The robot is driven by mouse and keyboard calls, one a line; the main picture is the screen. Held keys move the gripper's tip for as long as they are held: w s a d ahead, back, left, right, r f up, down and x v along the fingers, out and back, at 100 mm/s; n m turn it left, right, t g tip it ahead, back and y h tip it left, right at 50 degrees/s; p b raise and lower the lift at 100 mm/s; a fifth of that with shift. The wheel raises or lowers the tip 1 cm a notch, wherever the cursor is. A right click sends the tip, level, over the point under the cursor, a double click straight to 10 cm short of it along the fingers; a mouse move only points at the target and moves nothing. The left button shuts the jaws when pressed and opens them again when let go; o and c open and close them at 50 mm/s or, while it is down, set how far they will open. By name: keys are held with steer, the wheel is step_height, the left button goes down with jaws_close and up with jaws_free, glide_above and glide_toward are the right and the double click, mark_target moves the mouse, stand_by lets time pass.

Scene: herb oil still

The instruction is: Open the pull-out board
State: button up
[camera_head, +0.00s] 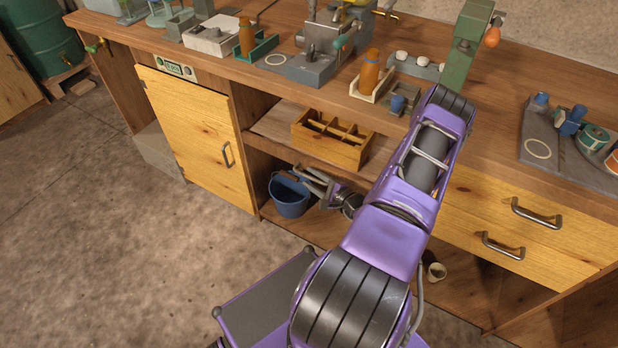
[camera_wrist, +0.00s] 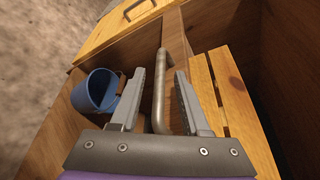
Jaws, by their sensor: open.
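The pull-out board (camera_head: 275,131) is a flat wooden shelf below the worktop, between the cabinet door and the drawers. Its front edge looks roughly in line with the door. A wooden divided crate (camera_head: 330,149) stands on it; its slats also show in the wrist view (camera_wrist: 235,108). A grey metal bar handle (camera_wrist: 160,84) at the board's front lies between my fingers in the wrist view. My gripper (camera_head: 312,181) is open, one finger on each side of the bar; it also shows in the wrist view (camera_wrist: 159,95). I cannot tell whether either finger touches the bar.
A blue bucket (camera_head: 289,199) stands just below and left of my gripper. The shut cabinet door (camera_head: 195,130) is to the left, and drawers (camera_head: 530,220) are to the right. A small pale cup (camera_head: 436,271) lies low down.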

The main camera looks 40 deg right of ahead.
steer(key=shift+x, duration=0.85)
jaws_close()
stand_by(0.8)
